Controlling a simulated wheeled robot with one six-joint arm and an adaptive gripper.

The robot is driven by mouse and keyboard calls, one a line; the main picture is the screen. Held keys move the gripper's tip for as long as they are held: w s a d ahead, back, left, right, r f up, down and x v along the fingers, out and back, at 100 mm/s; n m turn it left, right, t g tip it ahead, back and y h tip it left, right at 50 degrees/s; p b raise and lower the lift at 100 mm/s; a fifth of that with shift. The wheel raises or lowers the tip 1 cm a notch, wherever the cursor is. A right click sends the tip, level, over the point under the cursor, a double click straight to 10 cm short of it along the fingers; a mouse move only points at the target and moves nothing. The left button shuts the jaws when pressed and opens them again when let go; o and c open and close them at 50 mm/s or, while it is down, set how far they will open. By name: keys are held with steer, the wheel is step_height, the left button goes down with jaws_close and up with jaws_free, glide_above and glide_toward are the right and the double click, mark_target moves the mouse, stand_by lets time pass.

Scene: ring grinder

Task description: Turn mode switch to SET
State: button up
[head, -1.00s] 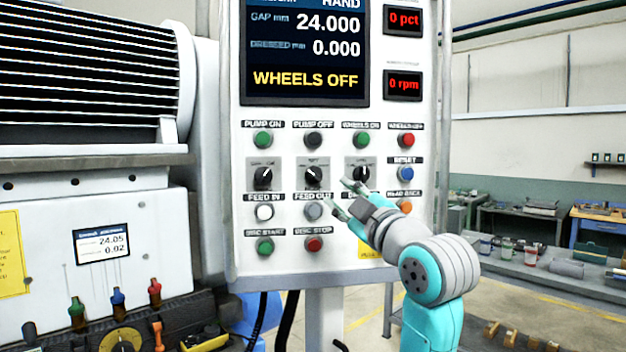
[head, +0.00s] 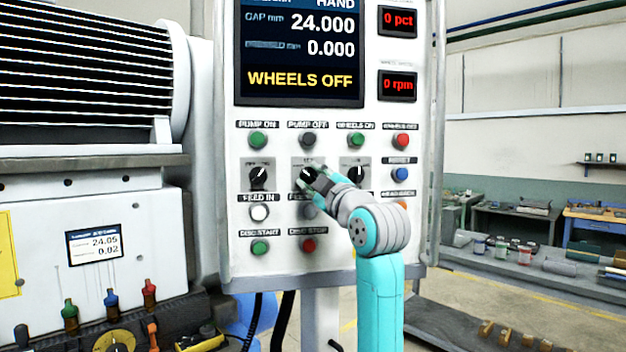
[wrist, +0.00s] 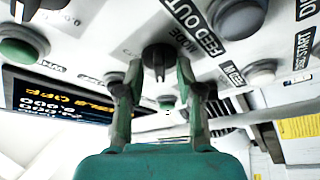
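The mode switch is the middle black rotary knob (head: 306,174) in the row of three on the white control panel. In the wrist view the knob (wrist: 158,58) sits between my fingertips, with a MODE label beside it. My gripper (head: 315,181) is in front of the panel at this knob and partly covers it and its plate. In the wrist view my gripper (wrist: 159,72) is open, one finger on each side of the knob with visible gaps. Whether the fingertips touch the panel is unclear. The knob's position lettering is too small to read.
Black knobs stand left (head: 259,178) and right (head: 355,174) of the mode switch. Round push buttons lie above and below, including a grey one (head: 309,211) close under my gripper. The display (head: 300,60) reads HAND and WHEELS OFF.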

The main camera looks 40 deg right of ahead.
jaws_close()
steer(key=shift+m, duration=0.3)
steer(key=m+h, duration=0.1)
steer(key=m, duration=0.1)
steer(key=m+h, duration=0.2)
steer(key=m, duration=0.1)
steer(key=shift+w+a+f, duration=0.1)
steer(key=shift+a+f, duration=0.05)
steer(key=shift+m+g+h, duration=0.25)
steer(key=shift+m+h, duration=0.75)
steer(key=shift+m, duration=1)
steer(key=shift+m+g+h, duration=0.25)
steer(key=shift+m+h, duration=0.75)
steer(key=shift+m, duration=1)
jaws_free()
steer(key=shift+w, duration=0.1)
